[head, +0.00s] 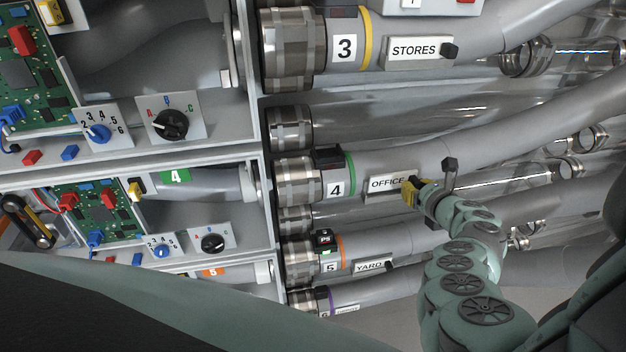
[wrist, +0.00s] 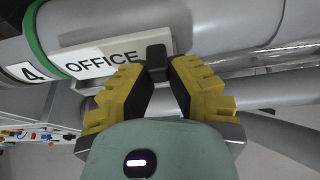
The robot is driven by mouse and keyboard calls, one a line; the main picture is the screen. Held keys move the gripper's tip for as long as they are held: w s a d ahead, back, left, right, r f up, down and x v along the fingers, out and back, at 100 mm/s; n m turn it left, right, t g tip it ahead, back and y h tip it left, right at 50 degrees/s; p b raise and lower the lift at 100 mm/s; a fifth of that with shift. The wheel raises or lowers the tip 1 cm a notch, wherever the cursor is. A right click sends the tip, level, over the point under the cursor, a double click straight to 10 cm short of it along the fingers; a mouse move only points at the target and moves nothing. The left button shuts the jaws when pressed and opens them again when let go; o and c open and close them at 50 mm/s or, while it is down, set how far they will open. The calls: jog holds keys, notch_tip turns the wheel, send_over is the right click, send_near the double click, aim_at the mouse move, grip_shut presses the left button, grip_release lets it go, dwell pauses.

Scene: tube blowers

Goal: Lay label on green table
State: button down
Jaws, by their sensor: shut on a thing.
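The white OFFICE label (head: 386,184) sits against the grey tube marked 4, to the right of the green band. It also shows in the wrist view (wrist: 100,62), with a small black knob (wrist: 156,58) at its right end. My gripper (head: 411,190) has yellow fingers and is at the label's right end. In the wrist view my gripper (wrist: 158,75) is shut on the label's black knob. The label is touching or very close to the tube; I cannot tell which. No green table shows in either view.
Cabinets with circuit boards (head: 100,215) and dials fill the left.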

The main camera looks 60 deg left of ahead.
jog(key=shift+s+f, duration=0.1)
jog(key=shift+f, duration=0.75)
jog(key=c, duration=1.1)
grip_release()
